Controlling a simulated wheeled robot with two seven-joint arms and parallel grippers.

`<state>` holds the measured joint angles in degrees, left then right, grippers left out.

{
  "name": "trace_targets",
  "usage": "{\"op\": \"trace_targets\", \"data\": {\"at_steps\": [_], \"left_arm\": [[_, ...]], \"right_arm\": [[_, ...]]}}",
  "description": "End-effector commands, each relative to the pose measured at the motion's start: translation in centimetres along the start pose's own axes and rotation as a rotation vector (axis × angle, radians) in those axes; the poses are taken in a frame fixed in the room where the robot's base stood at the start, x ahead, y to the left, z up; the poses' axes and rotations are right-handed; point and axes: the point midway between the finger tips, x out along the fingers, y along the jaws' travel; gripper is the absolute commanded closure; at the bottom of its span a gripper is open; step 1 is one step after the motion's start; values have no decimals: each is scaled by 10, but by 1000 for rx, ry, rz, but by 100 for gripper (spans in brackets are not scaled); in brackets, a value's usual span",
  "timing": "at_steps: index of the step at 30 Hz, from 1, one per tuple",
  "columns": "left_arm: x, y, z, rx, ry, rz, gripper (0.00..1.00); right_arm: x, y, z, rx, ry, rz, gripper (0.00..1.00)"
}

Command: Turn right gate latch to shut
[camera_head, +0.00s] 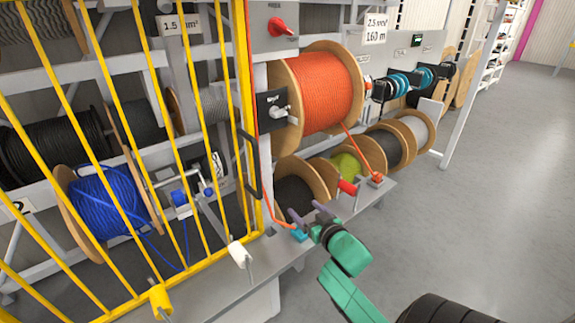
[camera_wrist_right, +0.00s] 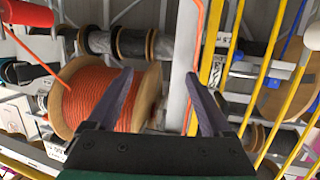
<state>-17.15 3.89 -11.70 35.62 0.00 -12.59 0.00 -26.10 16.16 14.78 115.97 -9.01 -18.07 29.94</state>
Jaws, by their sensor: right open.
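The yellow barred gate (camera_head: 180,140) stands at the left in the head view, its right upright beside a grey post. A grey lever (camera_head: 281,112) on a black plate is mounted just right of that upright and looks like the latch; its lettering is too small to read. My right gripper (camera_head: 308,214) is open and empty, well below the lever and above the bench. In the right wrist view the open fingers (camera_wrist_right: 158,74) have nothing between them; the yellow bars (camera_wrist_right: 214,50) show to their right. My left gripper is out of view.
An orange cable reel (camera_head: 325,90) sits right of the lever, with a red knob (camera_head: 280,27) above. The bench (camera_head: 370,195) carries a red handle (camera_head: 347,187) and a small blue block (camera_head: 299,234). A black bar handle (camera_head: 250,165) is on the gate. Clear floor lies right.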

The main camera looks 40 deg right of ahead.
Motion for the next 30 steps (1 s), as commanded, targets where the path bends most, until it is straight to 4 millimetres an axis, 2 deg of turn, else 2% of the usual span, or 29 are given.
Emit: {"op": "trace_targets", "data": {"at_steps": [1, 3, 6, 7, 10, 13, 17, 24, 30], "left_arm": [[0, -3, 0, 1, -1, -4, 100], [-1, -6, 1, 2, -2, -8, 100], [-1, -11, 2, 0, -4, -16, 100], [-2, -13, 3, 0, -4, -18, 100], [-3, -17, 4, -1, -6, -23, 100], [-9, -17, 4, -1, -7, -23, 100], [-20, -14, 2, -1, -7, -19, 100], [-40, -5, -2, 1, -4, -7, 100], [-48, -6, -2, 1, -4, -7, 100]], "right_arm": [[-1, 12, -37, 12, 126, -16, 16], [-10, 24, -90, 29, 311, -67, 16], [-32, 31, -146, 33, 507, -160, 16], [-37, 31, -157, 31, 546, -184, 16], [-47, 30, -177, 31, 611, -232, 16], [-39, 27, -187, 32, 619, -238, 16], [-16, 21, -207, 32, 619, -237, 16], [36, 8, -243, 33, 616, -234, 16], [63, 0, -258, 32, 613, -235, 16]]}}
